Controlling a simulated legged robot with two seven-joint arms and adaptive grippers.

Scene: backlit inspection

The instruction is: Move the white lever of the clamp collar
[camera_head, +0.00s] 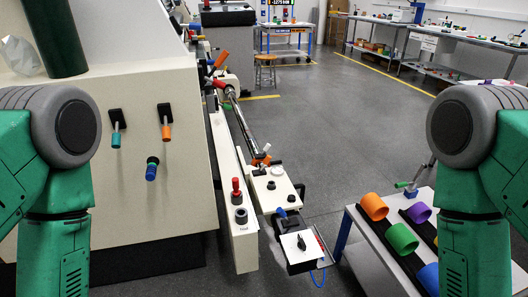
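A long steel bar (243,122) runs along the machine at the centre. At its near end is a small orange part (261,160) with a small whitish piece (267,148) sticking up; it may be the clamp collar and its white lever, but it is too small to be sure. Another orange handle (220,60) and red parts sit at the bar's far end. My two green arms stand at the left and right edges. Both grippers are outside the view, and nothing of mine touches the bar or the orange part.
A large cream machine (158,205) with teal, orange and blue controls fills the left. Near the bar's end are a red knob (236,186) and a black-knobbed white box (301,246). A table with coloured rings (374,207) stands at right. Grey floor (320,130) lies open between.

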